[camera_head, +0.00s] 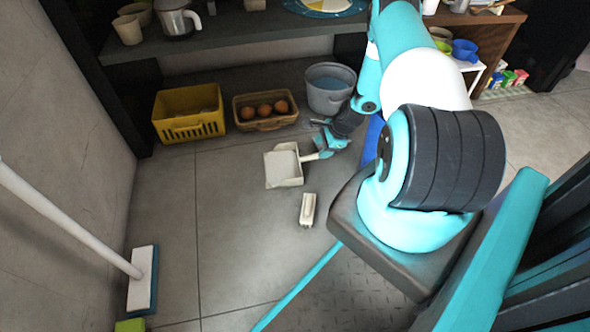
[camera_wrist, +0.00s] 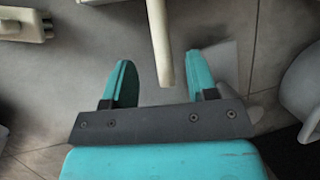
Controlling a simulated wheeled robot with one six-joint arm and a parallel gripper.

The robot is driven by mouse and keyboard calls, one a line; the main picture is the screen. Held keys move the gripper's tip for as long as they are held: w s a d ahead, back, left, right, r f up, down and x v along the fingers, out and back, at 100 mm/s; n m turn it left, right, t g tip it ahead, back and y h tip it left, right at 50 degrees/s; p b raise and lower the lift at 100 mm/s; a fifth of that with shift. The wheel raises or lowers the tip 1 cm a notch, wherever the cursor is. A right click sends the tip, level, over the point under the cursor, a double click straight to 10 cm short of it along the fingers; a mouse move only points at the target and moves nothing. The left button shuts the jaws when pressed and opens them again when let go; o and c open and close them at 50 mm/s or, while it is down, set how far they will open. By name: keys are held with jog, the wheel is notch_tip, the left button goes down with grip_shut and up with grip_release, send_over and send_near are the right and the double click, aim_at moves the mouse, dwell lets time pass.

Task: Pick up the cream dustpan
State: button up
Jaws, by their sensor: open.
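The cream dustpan (camera_head: 283,165) lies on the grey tiled floor, its pan to the left and its handle pointing right toward my gripper (camera_head: 325,143). In the wrist view the dustpan's handle (camera_wrist: 159,42) comes down from the top, and its end lies between the two teal fingers of my gripper (camera_wrist: 160,85). The fingers are apart, with a gap on each side of the handle. Only a sliver of the pan shows at the top edge of the wrist view.
A cream brush-like block (camera_head: 308,210) lies in front of the dustpan; it also shows in the wrist view (camera_wrist: 25,25). Behind are a yellow crate (camera_head: 188,128), a basket (camera_head: 262,125) with brown round things and a grey bucket (camera_head: 329,95). A broom (camera_head: 142,279) leans at the left.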

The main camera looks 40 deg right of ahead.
aim_at(317, 154)
jog(key=shift+w+a+f, duration=0.15)
jog(key=shift+w+f, duration=0.1)
jog(key=shift+f, duration=0.4)
jog(key=b+x, duration=0.4)
jog(key=shift+s+d+f+b, duration=0.1)
jog(key=shift+d+f+b, duration=0.1)
jog(key=shift+f+b, duration=0.15)
jog(key=shift+a+f, duration=0.1)
jog(key=shift+f, duration=0.25)
jog(key=shift+w+r, duration=0.1)
jog(key=shift+w, duration=0.1)
jog(key=shift+f, duration=0.25)
grip_shut()
